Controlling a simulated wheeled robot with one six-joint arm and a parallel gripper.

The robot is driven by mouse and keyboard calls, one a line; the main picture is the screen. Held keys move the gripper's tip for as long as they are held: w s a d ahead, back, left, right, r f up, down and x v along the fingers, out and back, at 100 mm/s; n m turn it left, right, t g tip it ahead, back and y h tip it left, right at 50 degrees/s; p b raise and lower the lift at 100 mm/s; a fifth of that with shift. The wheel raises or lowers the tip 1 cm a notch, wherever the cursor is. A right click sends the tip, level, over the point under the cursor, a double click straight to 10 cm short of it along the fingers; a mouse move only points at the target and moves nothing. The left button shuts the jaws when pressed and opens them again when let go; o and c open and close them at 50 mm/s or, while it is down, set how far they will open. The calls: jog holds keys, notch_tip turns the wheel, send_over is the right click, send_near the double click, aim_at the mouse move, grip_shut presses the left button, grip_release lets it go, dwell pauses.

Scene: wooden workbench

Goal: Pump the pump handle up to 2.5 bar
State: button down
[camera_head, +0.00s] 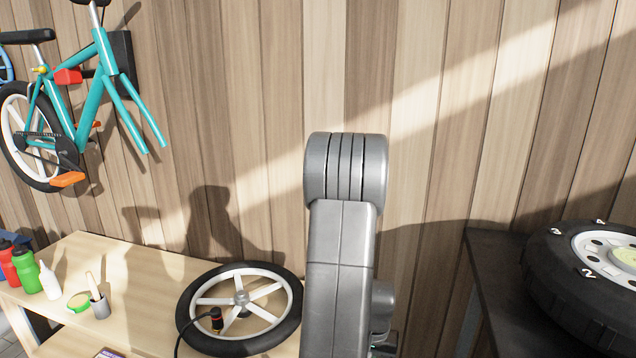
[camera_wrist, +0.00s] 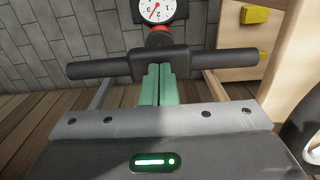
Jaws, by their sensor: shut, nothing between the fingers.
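The pump handle (camera_wrist: 110,66) is a dark T-shaped bar lying across the wrist view, with grips to left and right. The pump gauge (camera_wrist: 160,9) is a white dial with a red hand just beyond the handle, cut by the top edge; its reading is too small to tell. My gripper (camera_wrist: 159,72) has green fingers, shut and empty, with the tips at the middle of the handle. I cannot tell whether they touch it. In the head view, a black hose (camera_head: 178,338) ends at a fitting on the bicycle wheel (camera_head: 241,297). The pump is not visible there.
A teal bicycle (camera_head: 85,100) hangs on the wall. A large tire (camera_head: 560,290) is at right. A drawer with a yellow handle (camera_wrist: 254,15) is beside the pump.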

notch_tip(320, 180, up, 14)
jog(key=p, duration=1)
jog(key=shift+s+r, duration=0.1)
jog(key=shift+s, duration=0.05)
